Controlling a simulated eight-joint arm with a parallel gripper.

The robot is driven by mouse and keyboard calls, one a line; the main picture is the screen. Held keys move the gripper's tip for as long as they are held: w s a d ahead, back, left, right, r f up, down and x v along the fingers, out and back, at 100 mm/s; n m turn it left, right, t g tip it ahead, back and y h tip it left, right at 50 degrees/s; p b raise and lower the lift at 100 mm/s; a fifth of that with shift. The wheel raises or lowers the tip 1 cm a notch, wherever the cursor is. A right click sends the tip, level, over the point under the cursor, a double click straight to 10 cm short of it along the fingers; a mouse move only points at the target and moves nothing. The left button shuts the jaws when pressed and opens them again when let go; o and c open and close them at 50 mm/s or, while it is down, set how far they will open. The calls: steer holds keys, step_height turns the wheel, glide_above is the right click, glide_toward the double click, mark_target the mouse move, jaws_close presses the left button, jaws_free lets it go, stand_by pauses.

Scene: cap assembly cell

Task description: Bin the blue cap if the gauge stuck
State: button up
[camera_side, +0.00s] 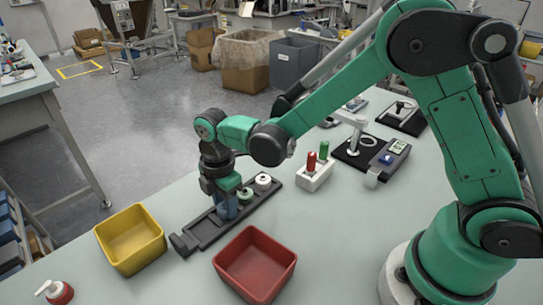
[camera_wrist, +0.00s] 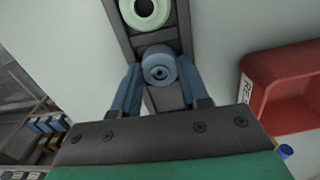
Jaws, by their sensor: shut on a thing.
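My gripper (camera_side: 226,207) is over the dark rack (camera_side: 203,231), its blue fingers down at the rack. In the wrist view the fingers (camera_wrist: 158,88) are shut on the blue cap (camera_wrist: 158,66), one on each side. The cap sits at or just above the rack; I cannot tell if it is lifted. In the side view the fingers hide it. A white block (camera_side: 314,177) holds a red-handled and a green-handled piece, which look like gauges. Neither is on the cap. The red bin (camera_side: 255,264) and yellow bin (camera_side: 131,239) stand on either side of the rack's near end.
A pale green cap (camera_wrist: 146,11) sits farther along the rack, and a whitish cap (camera_side: 263,181) stands at its far end. A device with a small display (camera_side: 391,158) and a dark-based stand (camera_side: 356,150) are at the back right. The bench between rack and block is clear.

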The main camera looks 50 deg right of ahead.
steer(key=shift+r, duration=2.5)
steer(key=shift+a+r, duration=0.1)
steer(key=shift+r, duration=0.05)
steer(key=s+a+r+n, duration=0.3)
steer(key=s+r, duration=0.2)
steer(key=r, duration=0.3)
step_height(320, 180, up, 7)
steer(key=n, duration=0.2)
glide_above(256, 275)
step_height(256, 275, down, 20)
steer(key=shift+r, duration=0.1)
